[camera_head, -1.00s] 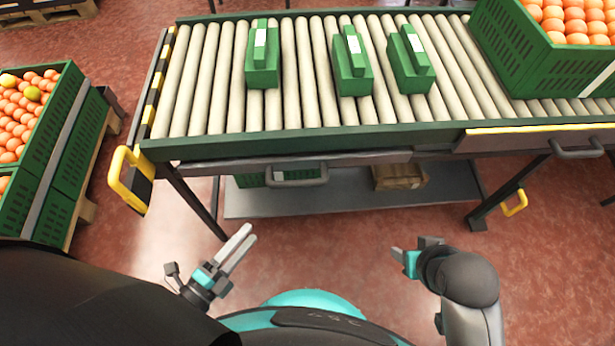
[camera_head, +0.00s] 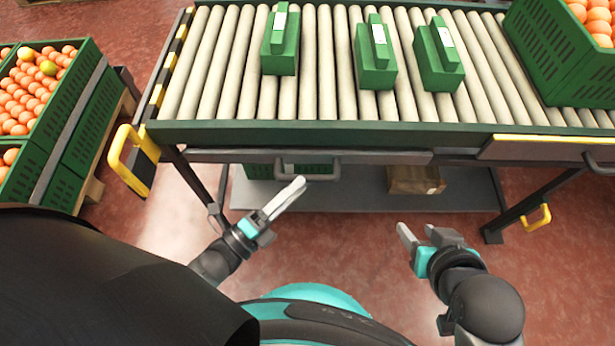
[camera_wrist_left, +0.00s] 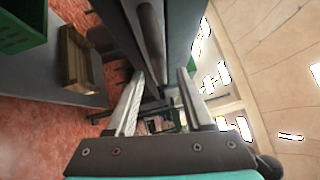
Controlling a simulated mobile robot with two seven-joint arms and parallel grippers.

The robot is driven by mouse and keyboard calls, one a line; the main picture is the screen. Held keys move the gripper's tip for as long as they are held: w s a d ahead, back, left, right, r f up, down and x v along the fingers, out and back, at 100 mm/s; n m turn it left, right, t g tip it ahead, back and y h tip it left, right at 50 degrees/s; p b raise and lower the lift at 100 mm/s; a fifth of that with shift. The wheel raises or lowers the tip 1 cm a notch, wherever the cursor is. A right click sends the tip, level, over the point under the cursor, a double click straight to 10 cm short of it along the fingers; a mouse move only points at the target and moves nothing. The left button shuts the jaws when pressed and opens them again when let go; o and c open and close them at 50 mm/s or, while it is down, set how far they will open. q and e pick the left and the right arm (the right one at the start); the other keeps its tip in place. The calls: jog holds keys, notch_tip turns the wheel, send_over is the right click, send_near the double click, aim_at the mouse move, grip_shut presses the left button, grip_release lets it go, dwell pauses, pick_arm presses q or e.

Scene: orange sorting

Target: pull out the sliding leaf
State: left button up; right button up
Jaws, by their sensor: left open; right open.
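A grey drawer-like front (camera_head: 220,156) with a dark bar handle (camera_head: 308,177) runs under the left part of the roller table. A second front with a yellow top edge (camera_head: 545,149) and its own handle (camera_head: 600,168) is under the right part; I cannot tell for certain which is the sliding leaf. My left gripper (camera_head: 292,190) is open and empty, its tips just below the left handle in the head view. In the left wrist view, a dark bar (camera_wrist_left: 151,35) lies beyond the open fingers (camera_wrist_left: 160,85). My right gripper (camera_head: 415,235) is open and empty, below and right of that handle.
Several green boxes (camera_head: 376,75) stand on the rollers (camera_head: 318,60), with a green crate (camera_head: 560,60) of oranges at right. A yellow bracket (camera_head: 133,160) sticks out at the table's left corner. A lower shelf (camera_head: 350,195) bears a brown box (camera_head: 415,180).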

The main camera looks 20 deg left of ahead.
aim_at(307, 176)
pick_arm(q)
jog(key=shift+b+x, duration=0.3)
jog(key=shift+x, duration=1.75)
pick_arm(e)
jog(key=shift+w+a+t+y, duration=0.5)
jog(key=shift+w+a+t, duration=0.25)
jog(key=shift+a, duration=0.2)
pick_arm(q)
jog(key=shift+c, duration=0.2)
grip_shut()
pick_arm(e)
jog(key=shift+s, duration=0.1)
pick_arm(q)
jog(key=shift+s, duration=0.1)
